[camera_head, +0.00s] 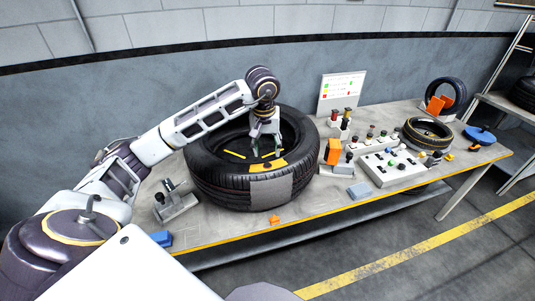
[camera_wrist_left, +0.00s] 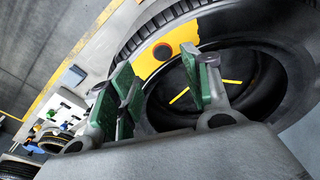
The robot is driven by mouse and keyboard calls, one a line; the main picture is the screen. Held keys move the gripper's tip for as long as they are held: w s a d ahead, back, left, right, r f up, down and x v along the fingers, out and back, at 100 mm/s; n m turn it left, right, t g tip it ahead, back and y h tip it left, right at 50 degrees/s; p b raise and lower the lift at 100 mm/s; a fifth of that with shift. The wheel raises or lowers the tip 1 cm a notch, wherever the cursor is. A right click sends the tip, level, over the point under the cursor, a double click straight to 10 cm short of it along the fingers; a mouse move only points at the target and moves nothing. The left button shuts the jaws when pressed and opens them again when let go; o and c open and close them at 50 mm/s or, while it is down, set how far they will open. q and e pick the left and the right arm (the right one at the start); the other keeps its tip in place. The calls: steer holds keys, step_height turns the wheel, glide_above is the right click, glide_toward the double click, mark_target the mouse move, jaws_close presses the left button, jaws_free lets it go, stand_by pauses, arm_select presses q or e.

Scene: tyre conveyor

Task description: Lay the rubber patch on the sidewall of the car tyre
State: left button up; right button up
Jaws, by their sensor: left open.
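The large black car tyre (camera_head: 215,185) lies flat on the table. It also fills the upper right of the left wrist view (camera_wrist_left: 285,45). A yellow area (camera_head: 285,163) covers part of its near sidewall. A small dark round patch (camera_head: 267,166) lies on this yellow area; in the left wrist view the patch (camera_wrist_left: 163,51) shows an orange middle. My left gripper (camera_head: 265,151) is above the tyre, close to the patch and apart from it. Its green-padded fingers (camera_wrist_left: 162,82) are spread with nothing between them. My right gripper is not in view.
A grey sheet (camera_head: 271,191) hangs over the near tread. A metal fixture (camera_head: 175,202) stands left of the tyre. To the right are an orange block (camera_head: 333,151), a control box (camera_head: 393,168) and smaller tyres (camera_head: 427,134). A blue block (camera_head: 360,190) lies near the front edge.

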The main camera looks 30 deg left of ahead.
arm_select(q)
steer(key=shift+s+r, duration=0.15)
steer(key=shift+r, duration=0.9)
steer(key=shift+s+r, duration=0.1)
steer(key=shift+r, duration=0.9)
